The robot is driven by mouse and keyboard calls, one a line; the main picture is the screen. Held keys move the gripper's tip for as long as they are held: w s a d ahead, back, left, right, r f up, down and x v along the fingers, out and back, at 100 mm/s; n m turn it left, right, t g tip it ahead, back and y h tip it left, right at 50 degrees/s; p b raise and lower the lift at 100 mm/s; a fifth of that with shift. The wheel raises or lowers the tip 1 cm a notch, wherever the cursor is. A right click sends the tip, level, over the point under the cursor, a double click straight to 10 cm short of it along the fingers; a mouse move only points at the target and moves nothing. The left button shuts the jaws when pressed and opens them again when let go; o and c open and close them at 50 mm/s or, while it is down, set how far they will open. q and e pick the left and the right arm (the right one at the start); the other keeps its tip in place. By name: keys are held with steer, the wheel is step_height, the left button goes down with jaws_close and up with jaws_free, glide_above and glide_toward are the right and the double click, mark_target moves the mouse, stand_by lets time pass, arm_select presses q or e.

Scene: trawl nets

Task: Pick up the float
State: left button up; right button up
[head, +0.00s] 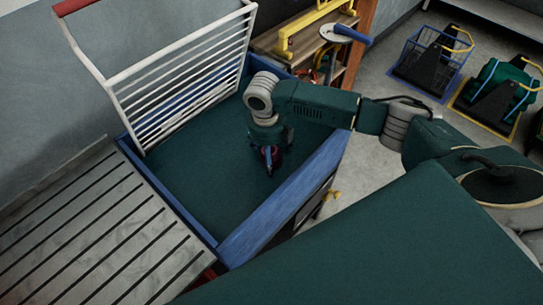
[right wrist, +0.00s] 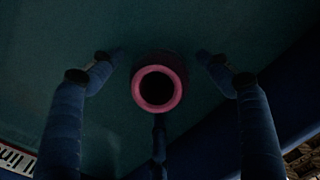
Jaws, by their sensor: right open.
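The float shows in the right wrist view as a dark, round body with a pink ring (right wrist: 158,106) around a dark opening that faces the camera. It is on or just above the dark green floor of the blue-sided bin (head: 268,222). My right gripper (right wrist: 160,55) is open, with one blue finger on each side of the float and a visible gap on both sides. In the head view my right gripper (head: 271,168) reaches down into the bin, and a small reddish part of the float shows beside its fingers. My left gripper is out of view.
A white wire rack (head: 185,85) stands along the bin's back left. A grey slatted surface (head: 85,235) adjoins the bin's left side. The bin's blue wall (head: 285,205) is close to my right arm. A shelf with yellow handles (head: 310,25) stands behind. The bin floor around the gripper looks clear.

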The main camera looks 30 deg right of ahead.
steer(key=shift+f, duration=0.45)
steer(key=shift+c, duration=0.6)
steer(key=c, duration=1.1)
steer(key=shift+r, duration=0.1)
